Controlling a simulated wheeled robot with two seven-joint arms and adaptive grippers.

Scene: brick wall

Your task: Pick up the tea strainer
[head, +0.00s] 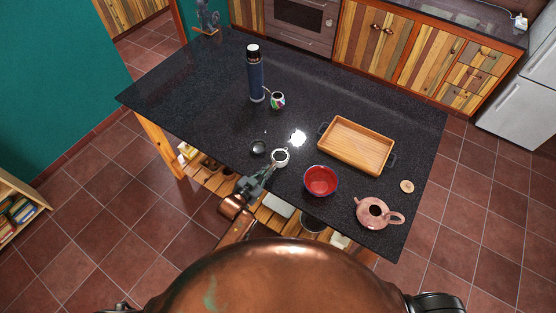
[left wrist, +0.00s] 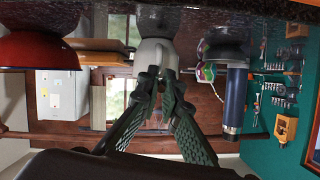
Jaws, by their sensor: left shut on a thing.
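The tea strainer (head: 281,157), as I take it, is a small pale round piece with a dark inside near the front edge of the black table (head: 215,105). In the left wrist view, which is upside down, the pale piece (left wrist: 156,52) is at my left gripper's fingertips. My left gripper (head: 268,169) reaches in from the front edge and is shut on it. The left gripper (left wrist: 163,76) also shows large in the wrist view, fingertips close together. The fingers partly hide the grip, and I cannot tell whether the strainer is clear of the tabletop. My right gripper is not in view.
A small dark bowl (head: 258,147) stands close left of the strainer. A red bowl (head: 320,181) and pink teapot (head: 373,212) are to the right, a wooden tray (head: 357,145) behind them. A blue flask (head: 255,78) and patterned mug (head: 278,100) stand farther back. The table's left part is clear.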

